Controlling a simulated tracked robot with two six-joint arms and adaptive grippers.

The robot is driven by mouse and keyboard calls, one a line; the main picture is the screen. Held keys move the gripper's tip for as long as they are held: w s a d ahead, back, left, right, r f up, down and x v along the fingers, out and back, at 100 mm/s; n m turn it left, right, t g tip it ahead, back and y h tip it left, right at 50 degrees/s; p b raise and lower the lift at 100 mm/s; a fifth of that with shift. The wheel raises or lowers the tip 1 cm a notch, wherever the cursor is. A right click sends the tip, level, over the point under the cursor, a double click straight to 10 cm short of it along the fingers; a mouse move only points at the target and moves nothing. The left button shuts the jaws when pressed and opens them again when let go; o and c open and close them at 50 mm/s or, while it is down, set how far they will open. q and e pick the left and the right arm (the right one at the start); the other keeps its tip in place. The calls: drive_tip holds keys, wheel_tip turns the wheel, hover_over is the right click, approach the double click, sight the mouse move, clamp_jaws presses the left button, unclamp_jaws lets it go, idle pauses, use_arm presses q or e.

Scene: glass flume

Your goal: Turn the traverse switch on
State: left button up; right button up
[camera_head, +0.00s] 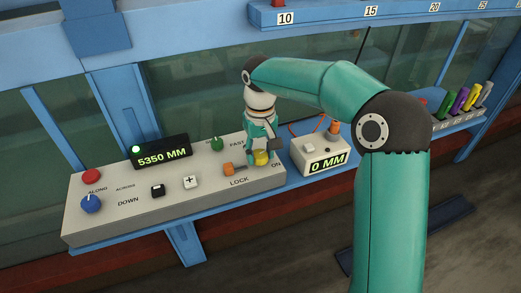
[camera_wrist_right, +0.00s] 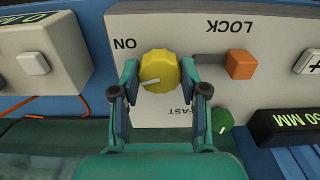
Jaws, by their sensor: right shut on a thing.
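The yellow ribbed knob (camera_wrist_right: 159,71) sits on the beige control panel (camera_head: 130,219), close to the ON label. In the right wrist view its white pointer mark points left and slightly down, below the upside-down ON label. In the head view the yellow knob (camera_head: 261,158) is partly hidden by my right gripper (camera_head: 259,151). My right gripper (camera_wrist_right: 160,78) points down at the panel and is shut on the yellow knob, one finger on each side. My left gripper is not in view.
Beside the yellow knob are an orange LOCK slider (camera_head: 228,169) and a green knob (camera_head: 217,144). A 0 MM box (camera_head: 320,155) stands close on the right.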

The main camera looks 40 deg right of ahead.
sight(260, 154)
drive_tip(key=shift+w+r+m, duration=0.1)
drive_tip(key=shift+m, duration=1.5)
drive_tip(key=o, duration=1.1)
drive_tip(key=shift+o, duration=0.2)
wheel_tip(260, 154, up, 12)
